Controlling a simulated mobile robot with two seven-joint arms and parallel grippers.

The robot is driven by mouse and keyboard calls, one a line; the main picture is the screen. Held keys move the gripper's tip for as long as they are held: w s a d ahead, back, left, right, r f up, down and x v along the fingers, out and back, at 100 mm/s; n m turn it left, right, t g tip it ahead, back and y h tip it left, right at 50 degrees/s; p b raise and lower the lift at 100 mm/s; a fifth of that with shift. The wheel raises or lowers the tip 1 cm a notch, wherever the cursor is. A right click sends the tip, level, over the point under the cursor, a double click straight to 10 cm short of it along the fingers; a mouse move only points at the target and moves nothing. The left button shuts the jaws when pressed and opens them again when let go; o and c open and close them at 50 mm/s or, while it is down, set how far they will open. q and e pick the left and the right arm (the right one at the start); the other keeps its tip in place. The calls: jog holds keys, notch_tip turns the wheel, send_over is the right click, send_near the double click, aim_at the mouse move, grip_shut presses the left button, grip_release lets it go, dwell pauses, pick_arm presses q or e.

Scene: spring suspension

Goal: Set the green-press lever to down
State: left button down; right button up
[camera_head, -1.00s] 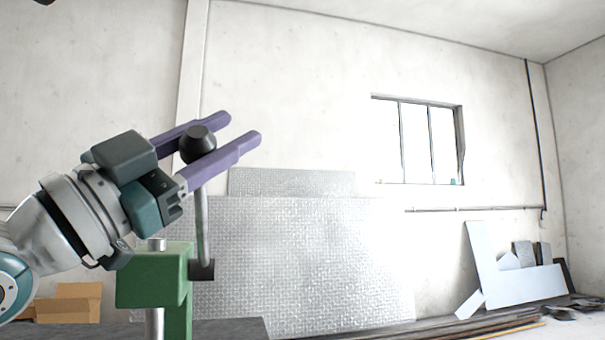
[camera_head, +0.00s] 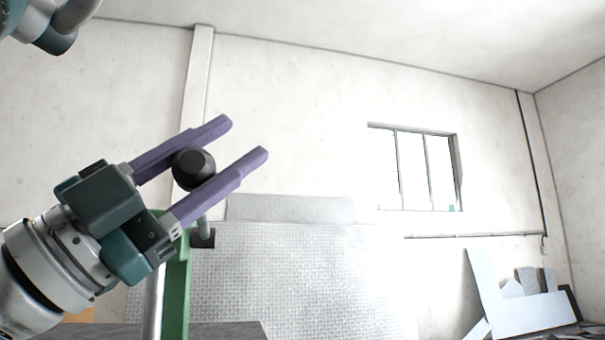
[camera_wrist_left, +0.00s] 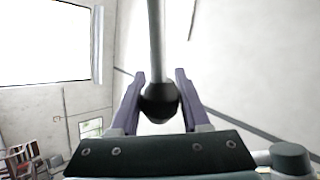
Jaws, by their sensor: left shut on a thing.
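The green press (camera_head: 176,295) stands at the lower left of the head view, its upper part largely hidden behind my left gripper. Its lever is a thin grey rod (camera_head: 204,226) with a black ball knob (camera_head: 193,169), rising from a dark pivot block (camera_head: 203,238). The rod looks short here, with the knob leaning towards the camera. My left gripper (camera_head: 243,138) has its two purple fingers on either side of the knob and is shut on it. In the left wrist view, the knob (camera_wrist_left: 158,103) sits between the fingers with the rod (camera_wrist_left: 156,45) running up from it.
Metal sheets (camera_head: 300,275) lean on the back wall behind the press. Pale panels (camera_head: 520,312) lean at the far right, below a window (camera_head: 412,168). The space right of the gripper is clear.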

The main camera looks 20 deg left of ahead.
pick_arm(q)
jog(key=shift+s+d+f, duration=0.1)
jog(key=shift+d, duration=0.05)
jog(key=c, duration=0.8)
grip_release()
jog(key=shift+o, duration=1.4)
jog(key=shift+s+d, duration=0.1)
jog(key=shift+o, duration=0.5)
jog(key=shift+f, duration=0.1)
